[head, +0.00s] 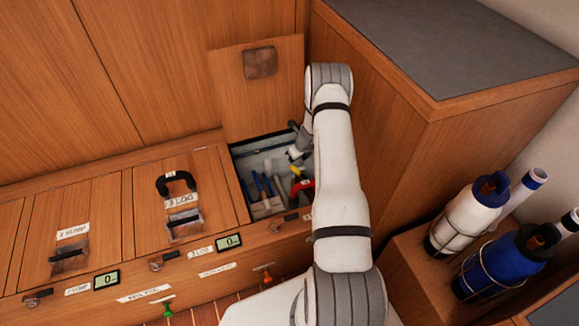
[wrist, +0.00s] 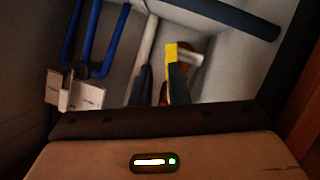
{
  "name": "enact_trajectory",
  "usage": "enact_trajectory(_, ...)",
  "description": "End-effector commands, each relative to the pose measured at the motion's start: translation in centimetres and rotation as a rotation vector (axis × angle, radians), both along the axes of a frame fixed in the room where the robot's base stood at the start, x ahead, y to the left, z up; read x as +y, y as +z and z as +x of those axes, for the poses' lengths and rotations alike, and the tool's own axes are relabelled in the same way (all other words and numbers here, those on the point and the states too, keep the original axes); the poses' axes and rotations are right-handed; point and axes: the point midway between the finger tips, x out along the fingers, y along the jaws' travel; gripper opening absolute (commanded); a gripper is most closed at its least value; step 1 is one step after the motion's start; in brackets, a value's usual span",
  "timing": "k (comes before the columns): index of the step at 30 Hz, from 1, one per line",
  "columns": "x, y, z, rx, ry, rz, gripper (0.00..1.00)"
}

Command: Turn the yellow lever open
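The yellow lever (head: 297,170) is inside the open locker in the bench, beside a red part (head: 304,188). In the wrist view the yellow lever (wrist: 171,54) stands near the middle, at the tip of the right dark finger, with a pale stub beside it. My gripper (wrist: 160,80) has its two dark fingers apart, with a narrow gap between them. The lower part of the lever is partly hidden by the right finger, and I cannot tell whether they touch. In the head view my arm reaches down into the locker and hides part of its right side.
Blue pipes (wrist: 98,40) and a white bracket (wrist: 75,92) lie to the left of the fingers. A dark blue pipe (wrist: 225,15) crosses above. The raised wooden lid (head: 250,90) stands behind the locker opening. A tall wooden cabinet (head: 400,125) stands close on the right.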

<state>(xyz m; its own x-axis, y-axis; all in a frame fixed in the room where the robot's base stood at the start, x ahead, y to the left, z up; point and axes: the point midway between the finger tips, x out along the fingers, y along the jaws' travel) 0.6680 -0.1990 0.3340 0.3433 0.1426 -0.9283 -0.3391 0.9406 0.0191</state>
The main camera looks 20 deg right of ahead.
Motion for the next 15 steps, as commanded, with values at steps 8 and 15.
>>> enact_trajectory(8,-0.2,3.1,-0.1,-0.002,0.155,-0.066,0.00)
enact_trajectory(15,4.9,0.2,-2.9,0.056,0.915,-0.219,0.00)
